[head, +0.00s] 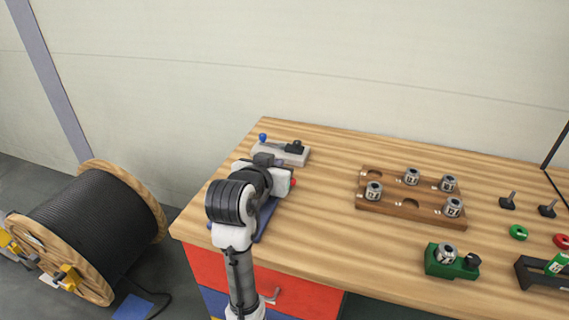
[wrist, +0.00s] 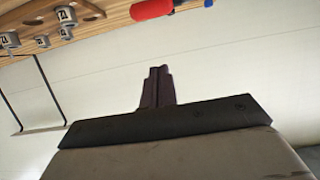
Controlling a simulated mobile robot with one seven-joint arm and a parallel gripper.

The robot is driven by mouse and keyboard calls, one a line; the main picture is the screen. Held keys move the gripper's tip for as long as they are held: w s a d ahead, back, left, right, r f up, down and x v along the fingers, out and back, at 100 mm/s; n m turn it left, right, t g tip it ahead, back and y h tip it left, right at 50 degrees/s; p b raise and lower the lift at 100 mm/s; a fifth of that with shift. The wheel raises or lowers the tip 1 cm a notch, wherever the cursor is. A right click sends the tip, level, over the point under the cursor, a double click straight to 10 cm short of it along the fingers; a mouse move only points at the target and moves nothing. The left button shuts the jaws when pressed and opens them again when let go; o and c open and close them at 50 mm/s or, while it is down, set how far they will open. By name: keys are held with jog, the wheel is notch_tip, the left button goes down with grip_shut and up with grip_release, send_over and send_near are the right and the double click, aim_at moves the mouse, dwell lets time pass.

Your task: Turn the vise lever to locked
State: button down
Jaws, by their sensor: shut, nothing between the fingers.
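My gripper (wrist: 157,75) shows in the wrist view with its dark fingers together and nothing between them. In the head view my own wrist and arm mostly hide it, above the left part of the workbench. A red grip (wrist: 152,9), likely the vise lever's handle, lies at the top of the wrist view, apart from the fingertips. In the head view only a bit of the red grip (head: 293,182) shows beside my wrist. A blue body (head: 266,217), likely the vise, is largely hidden under my arm. The lever's setting cannot be read.
A grey fixture (head: 266,153) with a blue knob and black block stands behind my wrist. A wooden rack (head: 410,210) with metal cylinders is to the right, and a green fixture (head: 443,264) at the front. Bare tabletop lies between rack and arm. A cable reel (head: 95,225) stands left.

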jog(key=p+x, duration=0.2)
jog(key=x, duration=0.6)
jog(key=shift+w+d+p, duration=0.1)
jog(key=shift+p, duration=0.2)
jog(key=shift+s+f+p, duration=0.2)
jog(key=shift+f+p, duration=0.35)
jog(key=shift+f, duration=0.65)
jog(key=shift+s+a+f, duration=0.25)
jog(key=shift+s+f, duration=0.25)
jog(key=shift+f, duration=0.15)
jog(key=f+t+b, duration=0.1)
jog(key=b, duration=0.2)
jog(key=shift+s+f, duration=0.15)
jog(key=shift+f, duration=0.1)
jog(key=shift+s+a+f+t+h+b, duration=0.25)
jog(key=shift+s+f+t+b, duration=0.45)
jog(key=shift+b, duration=1.35)
jog(key=shift+s+a+f+t+h+b, duration=0.3)
jog(key=shift+s+f+b, duration=0.65)
jog(key=shift+b, duration=1.05)
jog(key=shift+w+f, duration=0.1)
jog(key=shift+w, duration=0.1)
